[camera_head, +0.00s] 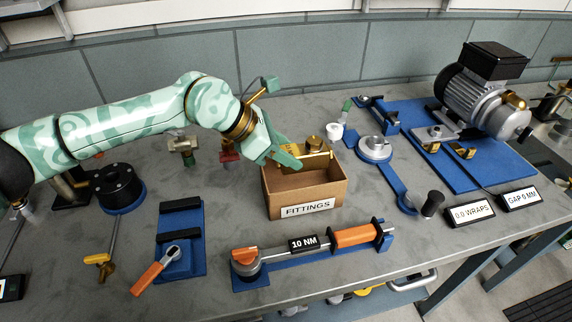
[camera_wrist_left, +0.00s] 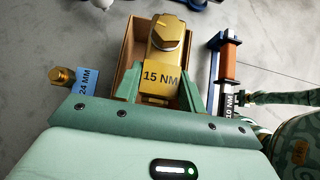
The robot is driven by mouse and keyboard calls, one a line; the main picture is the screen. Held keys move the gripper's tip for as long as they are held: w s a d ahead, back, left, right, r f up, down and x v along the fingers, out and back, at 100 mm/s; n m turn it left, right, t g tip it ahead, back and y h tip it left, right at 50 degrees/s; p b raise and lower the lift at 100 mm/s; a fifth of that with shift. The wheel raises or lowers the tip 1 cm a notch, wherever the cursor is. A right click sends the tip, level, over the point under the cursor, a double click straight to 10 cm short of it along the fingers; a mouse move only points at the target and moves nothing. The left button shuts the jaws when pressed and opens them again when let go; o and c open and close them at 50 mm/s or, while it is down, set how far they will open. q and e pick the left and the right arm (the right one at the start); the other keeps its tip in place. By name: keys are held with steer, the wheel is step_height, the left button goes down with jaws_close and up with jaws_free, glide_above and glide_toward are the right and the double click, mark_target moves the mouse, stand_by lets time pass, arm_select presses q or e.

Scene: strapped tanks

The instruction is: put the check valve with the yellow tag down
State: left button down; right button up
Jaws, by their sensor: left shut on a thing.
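The check valve (camera_head: 314,146) is brass with a yellow tag. In the left wrist view the tag (camera_wrist_left: 161,78) reads 15 NM. My left gripper (camera_wrist_left: 160,90) is shut on the valve, with one green finger on each side. In the head view my left gripper (camera_head: 287,158) comes from the left and holds the valve at the open top of the cardboard FITTINGS box (camera_head: 282,203). I cannot tell whether the valve touches the box floor. The box interior is partly hidden by the valve and gripper. My right gripper is not in view.
A brass part with a blue 24 MM tag (camera_wrist_left: 86,80) lies left of the box in the wrist view. A 10 NM torque wrench (camera_head: 355,236) lies in front of the box. A motor (camera_head: 478,100) on a blue plate stands right. Bare bench (camera_head: 230,205) shows left of the box.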

arm_select(q)
steer(key=f, duration=0.1)
steer(key=f+b, duration=0.1)
steer(key=f, duration=0.1)
steer(key=shift+w+a+f, duration=0.1)
steer(key=shift+w+f, duration=0.15)
steer(key=shift+w, duration=0.1)
steer(key=shift+f, duration=0.1)
steer(key=shift+f, duration=0.45)
steer(key=shift+f, duration=0.1)
steer(key=c, duration=0.8)
jaws_free()
steer(key=shift+c, duration=0.2)
steer(key=shift+s, duration=0.1)
